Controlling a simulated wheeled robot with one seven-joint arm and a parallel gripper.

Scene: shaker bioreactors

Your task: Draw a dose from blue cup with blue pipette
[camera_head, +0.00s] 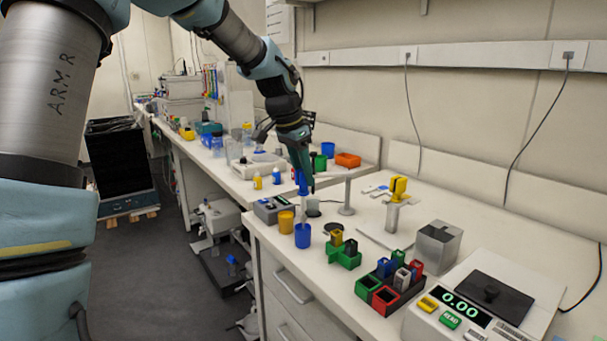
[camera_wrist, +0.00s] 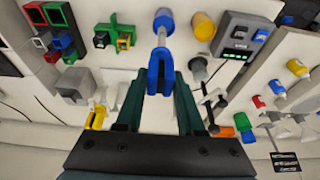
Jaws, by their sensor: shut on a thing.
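My gripper (camera_head: 303,172) is shut on the blue pipette (camera_head: 302,187), which hangs upright with its pale tube pointing down. In the wrist view the pipette's blue head (camera_wrist: 160,68) sits between my two green fingers. The blue cup (camera_head: 302,237) stands near the front edge of the bench, directly below the pipette in the head view. In the wrist view the tube points to the cup (camera_wrist: 163,16). The tip is at or just above the cup's mouth; I cannot tell whether it is inside.
A yellow cup (camera_head: 286,222) stands close beside the blue cup. A grey box device (camera_head: 271,208) is behind it. A grey post stand (camera_head: 347,197), a green block holder (camera_head: 342,256), colored bins (camera_head: 383,298) and a balance (camera_head: 449,318) stand to the right.

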